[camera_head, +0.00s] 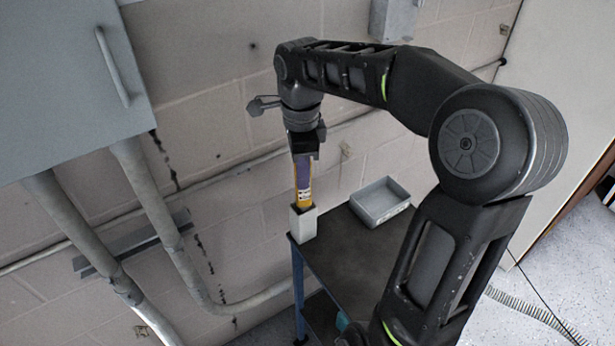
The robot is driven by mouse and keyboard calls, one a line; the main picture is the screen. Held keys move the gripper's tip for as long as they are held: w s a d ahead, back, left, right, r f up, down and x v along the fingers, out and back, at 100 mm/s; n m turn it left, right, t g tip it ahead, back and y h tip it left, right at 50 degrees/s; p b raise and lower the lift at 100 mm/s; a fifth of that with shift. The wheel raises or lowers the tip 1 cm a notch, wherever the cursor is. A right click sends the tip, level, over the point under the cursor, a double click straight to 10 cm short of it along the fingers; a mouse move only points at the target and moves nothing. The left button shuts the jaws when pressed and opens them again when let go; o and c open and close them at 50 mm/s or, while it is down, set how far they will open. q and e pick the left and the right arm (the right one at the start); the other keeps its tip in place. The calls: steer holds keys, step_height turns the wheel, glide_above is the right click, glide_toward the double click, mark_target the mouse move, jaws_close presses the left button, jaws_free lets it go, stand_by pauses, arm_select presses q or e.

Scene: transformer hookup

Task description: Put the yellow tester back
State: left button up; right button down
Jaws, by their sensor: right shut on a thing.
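The yellow tester (303,185), with a purple-blue face, stands upright at the far left corner of the dark table. Its lower end is inside a small light grey holder (303,223), so the bottom is hidden. My right gripper (303,156) points down from above and is shut on the tester's upper end. The gripper's fingers are small and partly dark in this view. My left gripper is not in view.
A grey open tray (380,202) sits on the table (345,256) right of the holder. Pipes (150,205) run down the block wall from a grey cabinet (70,70) at left. A ribbed hose (530,312) lies on the floor at right.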

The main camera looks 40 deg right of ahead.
steer(key=shift+d+f, duration=0.15)
steer(key=shift+f, duration=0.25)
steer(key=shift+r, duration=0.1)
steer(key=shift+w+a, duration=0.1)
steer(key=shift+a, duration=0.2)
steer(key=shift+d+f, duration=0.15)
steer(key=shift+f, duration=0.15)
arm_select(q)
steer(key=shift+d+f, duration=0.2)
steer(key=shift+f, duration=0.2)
arm_select(e)
steer(key=c, duration=1.2)
jaws_free()
steer(key=shift+r, duration=0.1)
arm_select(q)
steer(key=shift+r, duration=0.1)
arm_select(e)
steer(key=shift+r, duration=0.1)
